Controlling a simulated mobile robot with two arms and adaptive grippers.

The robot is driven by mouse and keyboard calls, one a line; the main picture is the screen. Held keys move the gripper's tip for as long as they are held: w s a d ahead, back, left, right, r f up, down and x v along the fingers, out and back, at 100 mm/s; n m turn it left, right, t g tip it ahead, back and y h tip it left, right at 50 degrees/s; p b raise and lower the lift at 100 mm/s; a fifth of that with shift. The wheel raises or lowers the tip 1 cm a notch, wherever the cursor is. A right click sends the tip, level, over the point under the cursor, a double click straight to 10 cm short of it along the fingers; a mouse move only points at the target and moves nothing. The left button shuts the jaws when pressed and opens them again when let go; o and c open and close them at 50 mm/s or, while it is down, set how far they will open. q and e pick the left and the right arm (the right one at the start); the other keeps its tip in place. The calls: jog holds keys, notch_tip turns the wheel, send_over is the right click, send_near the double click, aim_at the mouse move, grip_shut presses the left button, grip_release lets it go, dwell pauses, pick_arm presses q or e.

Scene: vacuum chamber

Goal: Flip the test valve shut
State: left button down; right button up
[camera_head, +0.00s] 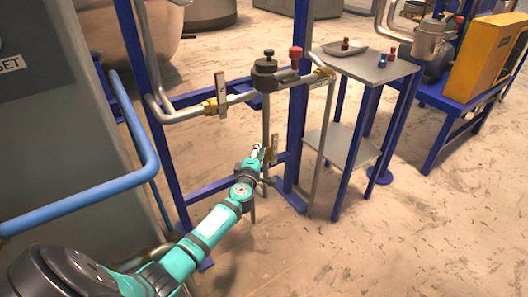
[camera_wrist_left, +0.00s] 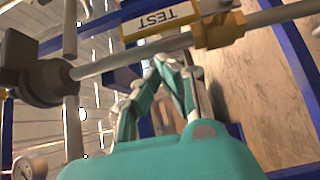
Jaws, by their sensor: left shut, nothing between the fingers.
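In the wrist view a yellow plate marked TEST (camera_wrist_left: 160,19), upside down, sits along a grey pipe beside a brass valve body (camera_wrist_left: 222,30). In the head view a small upright tan plate or lever (camera_head: 275,143) stands low on the blue frame, probably the same part. My left gripper (camera_head: 259,151) reaches in from the lower left, its tips just left of that plate. In the wrist view its teal and grey fingers (camera_wrist_left: 172,75) are shut and empty, overlapping the pipe's lower edge. I cannot tell whether they touch it. My right gripper is out of view.
Above is a pipe with a brass valve (camera_head: 211,106) and red-marked upright handle (camera_head: 221,89). Blue posts (camera_head: 297,130) and a side table (camera_head: 375,66) stand close. Open floor lies in front.

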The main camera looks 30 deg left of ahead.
aim_at(274, 149)
pick_arm(q)
jog(key=shift+w+d, duration=0.3)
jog(key=shift+w, duration=0.3)
jog(key=shift+w+d, duration=0.3)
jog(key=shift+w, duration=0.3)
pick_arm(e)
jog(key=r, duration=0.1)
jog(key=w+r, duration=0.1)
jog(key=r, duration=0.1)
